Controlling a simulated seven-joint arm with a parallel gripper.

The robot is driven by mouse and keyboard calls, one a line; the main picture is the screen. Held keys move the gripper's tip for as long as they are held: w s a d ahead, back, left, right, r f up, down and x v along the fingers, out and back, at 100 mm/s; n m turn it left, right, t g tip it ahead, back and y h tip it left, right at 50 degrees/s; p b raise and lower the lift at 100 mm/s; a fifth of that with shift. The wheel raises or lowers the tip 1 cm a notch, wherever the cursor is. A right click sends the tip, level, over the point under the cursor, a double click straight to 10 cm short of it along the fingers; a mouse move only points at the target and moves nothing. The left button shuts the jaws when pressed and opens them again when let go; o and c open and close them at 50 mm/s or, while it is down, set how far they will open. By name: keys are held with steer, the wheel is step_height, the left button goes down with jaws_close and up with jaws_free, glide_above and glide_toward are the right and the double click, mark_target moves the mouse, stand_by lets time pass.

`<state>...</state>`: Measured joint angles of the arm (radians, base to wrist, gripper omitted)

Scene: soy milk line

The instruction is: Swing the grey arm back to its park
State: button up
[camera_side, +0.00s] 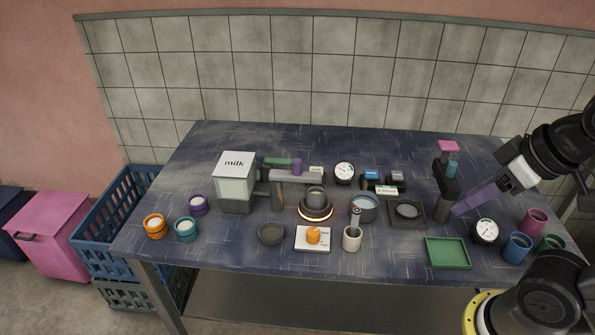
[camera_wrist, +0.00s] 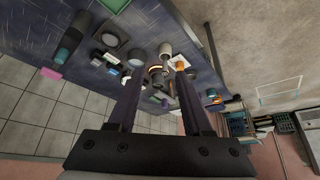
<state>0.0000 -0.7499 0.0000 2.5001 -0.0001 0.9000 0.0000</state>
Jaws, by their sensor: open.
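The grey arm (camera_side: 298,176) reaches right from a dark post (camera_side: 277,192) beside the milk dispenser (camera_side: 235,178). Its free end is over or just behind the small grey pot (camera_side: 316,194) on a burner with a glowing ring (camera_side: 316,213). A purple knob (camera_side: 297,166) shows at the grey arm's far edge. A green bar (camera_side: 277,162) lies behind it; I cannot tell whether this is the park. My gripper (camera_side: 458,208) is open and empty at the right of the table, well away from the grey arm. In the wrist view its fingers (camera_wrist: 150,85) are apart.
A dial (camera_side: 485,231), a green tray (camera_side: 447,252) and cups (camera_side: 516,247) are nearby. Between lie a grey bowl (camera_side: 364,208), a square stand (camera_side: 408,211) and a cup with a tool (camera_side: 352,238).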

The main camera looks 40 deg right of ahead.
stand_by(0.4)
steer(key=shift+o, duration=0.8)
steer(key=w+r+n, duration=0.5)
steer(key=w+r, duration=0.1)
steer(key=r, duration=0.6)
steer(key=w+a+r+n+g, duration=0.1)
steer(key=w+r+n+g, duration=0.3)
steer(key=w, duration=0.8)
steer(key=n+g, duration=0.1)
steer(key=n, duration=0.1)
glide_above(297, 160)
step_height(297, 160, down, 15)
steer(key=shift+g, duration=0.3)
step_height(297, 160, down, 14)
